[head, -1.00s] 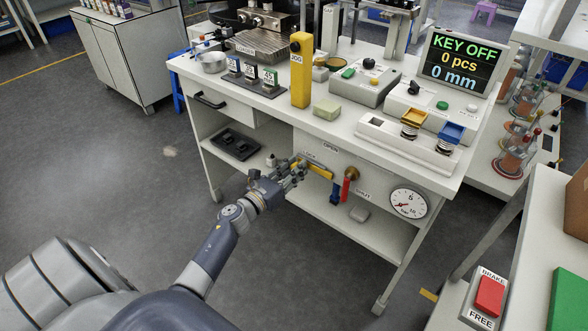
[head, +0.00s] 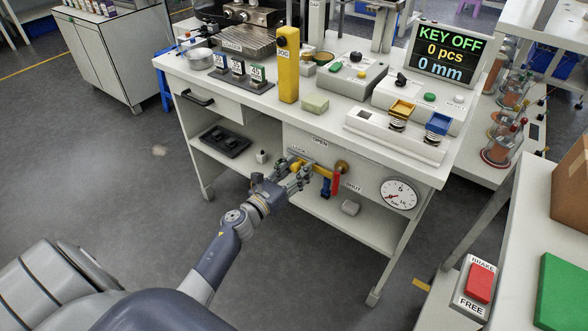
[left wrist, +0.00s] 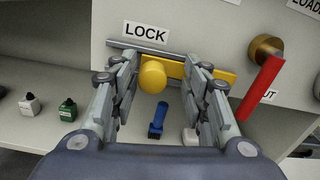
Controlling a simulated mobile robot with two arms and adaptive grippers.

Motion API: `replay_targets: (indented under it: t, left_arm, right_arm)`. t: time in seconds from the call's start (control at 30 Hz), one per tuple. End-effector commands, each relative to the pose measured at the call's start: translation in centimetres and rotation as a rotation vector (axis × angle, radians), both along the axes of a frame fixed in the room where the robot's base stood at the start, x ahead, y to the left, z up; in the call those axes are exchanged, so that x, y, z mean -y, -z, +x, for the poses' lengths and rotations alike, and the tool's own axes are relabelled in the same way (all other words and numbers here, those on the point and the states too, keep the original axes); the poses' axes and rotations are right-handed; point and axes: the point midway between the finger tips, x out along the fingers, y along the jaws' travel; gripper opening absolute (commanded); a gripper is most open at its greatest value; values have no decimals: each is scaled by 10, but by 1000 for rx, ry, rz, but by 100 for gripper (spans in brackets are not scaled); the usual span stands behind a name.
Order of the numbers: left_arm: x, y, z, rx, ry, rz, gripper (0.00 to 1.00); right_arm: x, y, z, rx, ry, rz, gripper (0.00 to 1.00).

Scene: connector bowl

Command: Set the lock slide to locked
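The lock slide (left wrist: 222,75) is a yellow bar with a round yellow knob (left wrist: 152,77), set in a grey rail below the LOCK label (left wrist: 145,32) on the bench's front panel. In the head view the lock slide (head: 319,169) is partly hidden by my left gripper (head: 302,172). In the left wrist view my left gripper (left wrist: 161,67) is open, its fingers on either side of the knob. The knob lies nearer the left finger, and I cannot tell whether they touch. My right gripper is not in view.
A red valve handle (left wrist: 262,88) on a brass hub is close to the right of the slide. A pressure gauge (head: 399,194) is further right. The lower shelf (head: 365,227) holds a blue item (left wrist: 158,120) and small bottles (left wrist: 67,110). The bench top (head: 345,104) overhangs the panel.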

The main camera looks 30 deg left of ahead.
Motion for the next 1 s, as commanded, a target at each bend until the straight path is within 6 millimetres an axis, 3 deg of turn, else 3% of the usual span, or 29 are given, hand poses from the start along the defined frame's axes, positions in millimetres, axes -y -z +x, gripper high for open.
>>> replay_targets:
  t: [0.37, 0.8, 1.0]
  left_arm:
    - [-3, 1, -10, -2, -4, 1, 43]
    - [-10, 1, -90, -3, -4, 0, 43]
    - [-12, 0, -114, -1, -3, -1, 43]
  right_arm:
    - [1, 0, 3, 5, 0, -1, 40]
    - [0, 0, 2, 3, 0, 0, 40]
    - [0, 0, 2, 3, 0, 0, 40]
